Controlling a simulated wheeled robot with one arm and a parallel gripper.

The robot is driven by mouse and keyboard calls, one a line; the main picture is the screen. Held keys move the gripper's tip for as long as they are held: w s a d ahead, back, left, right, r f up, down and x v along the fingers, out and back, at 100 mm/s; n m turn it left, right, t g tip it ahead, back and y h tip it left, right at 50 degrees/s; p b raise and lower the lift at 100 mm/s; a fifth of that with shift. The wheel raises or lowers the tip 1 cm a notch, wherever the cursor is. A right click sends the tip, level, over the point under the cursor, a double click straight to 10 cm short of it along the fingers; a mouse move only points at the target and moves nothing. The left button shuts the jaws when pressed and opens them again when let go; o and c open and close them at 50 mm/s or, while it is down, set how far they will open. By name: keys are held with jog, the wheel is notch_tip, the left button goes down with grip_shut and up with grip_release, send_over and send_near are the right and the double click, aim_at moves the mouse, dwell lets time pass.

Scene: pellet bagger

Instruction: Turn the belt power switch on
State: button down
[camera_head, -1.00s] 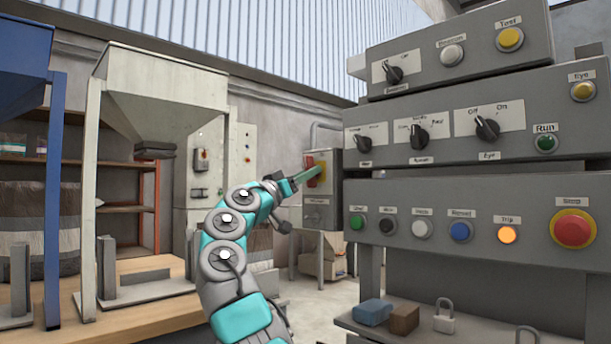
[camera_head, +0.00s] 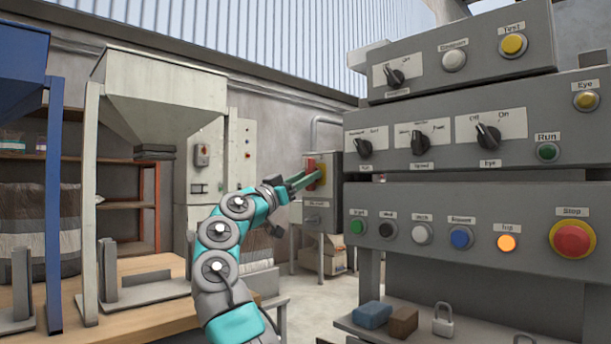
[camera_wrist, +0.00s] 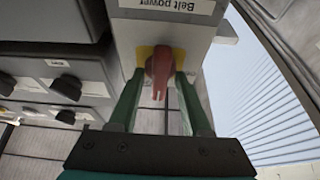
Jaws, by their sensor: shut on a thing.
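The belt power switch is a red rotary handle (camera_wrist: 160,70) on a yellow plate (camera_wrist: 146,51), on a grey box labelled "Belt power" (camera_wrist: 185,8) in the wrist view. In the head view the red handle (camera_head: 310,173) shows on the box (camera_head: 326,206) at the back, partly hidden by my gripper. My gripper (camera_wrist: 157,82) has one green finger on each side of the handle and is shut on it. In the wrist view the handle points along the fingers, towards the palm. The head view shows my gripper (camera_head: 312,177) reaching the box from the left.
A grey control panel (camera_head: 475,205) with knobs, buttons and a lit orange "Trip" lamp (camera_head: 508,243) stands close on the right. A padlock (camera_head: 443,320) and blocks lie on its shelf. A pale hopper (camera_head: 160,95) stands on the left bench.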

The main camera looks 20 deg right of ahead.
jog(key=c, duration=0.7)
grip_release()
jog(key=b+v, duration=0.2)
jog(key=v, duration=0.6)
